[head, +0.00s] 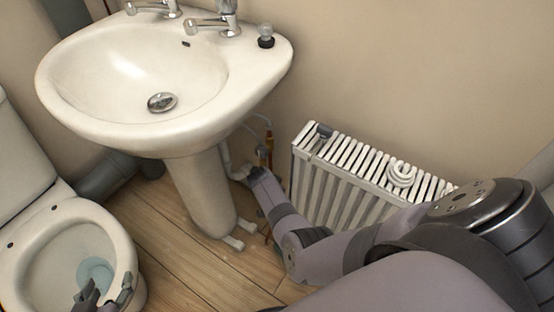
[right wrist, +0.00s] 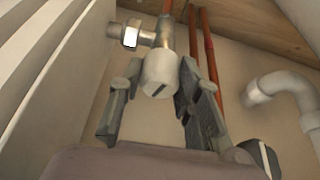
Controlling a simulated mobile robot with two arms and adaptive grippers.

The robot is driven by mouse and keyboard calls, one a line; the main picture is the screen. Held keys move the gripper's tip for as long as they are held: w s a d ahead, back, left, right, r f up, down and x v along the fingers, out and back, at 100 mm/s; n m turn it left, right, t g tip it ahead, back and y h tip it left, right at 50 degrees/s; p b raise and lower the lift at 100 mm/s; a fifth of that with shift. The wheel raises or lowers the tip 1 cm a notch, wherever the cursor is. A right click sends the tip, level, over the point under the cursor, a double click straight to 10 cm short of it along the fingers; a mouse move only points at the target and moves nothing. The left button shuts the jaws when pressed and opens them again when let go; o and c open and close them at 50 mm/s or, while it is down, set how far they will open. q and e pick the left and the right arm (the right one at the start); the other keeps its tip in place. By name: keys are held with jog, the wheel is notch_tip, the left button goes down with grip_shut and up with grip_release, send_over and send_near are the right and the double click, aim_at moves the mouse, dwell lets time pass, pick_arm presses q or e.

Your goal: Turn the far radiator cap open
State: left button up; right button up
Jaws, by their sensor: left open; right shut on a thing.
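The white radiator cap (right wrist: 160,72) sits on a metal valve body in the right wrist view, with a dark slot mark on its face. My right gripper (right wrist: 160,85) is shut on the cap, with one finger on each side of it. In the head view my right arm reaches in front of the radiator (head: 330,185) to low beside its left end, and the cap cannot be made out there. My left gripper (head: 106,297) is open and empty, in front of the toilet bowl at the bottom left.
Copper pipes (right wrist: 205,60) run behind the valve, and a white bent pipe (right wrist: 270,88) is to their right. The sink (head: 225,95) and its pedestal (head: 200,190) stand left of the radiator. The toilet (head: 65,235) is at far left. Wooden floor (head: 175,250) lies between.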

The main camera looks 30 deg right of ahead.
jog(key=n+p, duration=0.1)
jog(key=n, duration=0.1)
jog(key=shift+n+t+y+p, duration=0.3)
jog(key=shift+t+p, duration=0.05)
jog(key=shift+t, duration=0.05)
pick_arm(q)
jog(key=s+a+f+g+y, duration=0.1)
jog(key=s+a+f+g, duration=0.2)
jog(key=s, duration=0.7)
jog(key=shift+a+f+g+y, duration=0.2)
jog(key=shift+f+g+y, duration=0.1)
jog(key=shift+f+g, duration=1)
jog(key=shift+s+r, duration=0.1)
jog(key=shift+r, duration=0.15)
pick_arm(e)
jog(key=o, duration=1.1)
jog(key=shift+o, duration=0.2)
jog(key=shift+r, duration=0.15)
notch_tip(320, 180, up, 10)
jog(key=shift+f, duration=0.1)
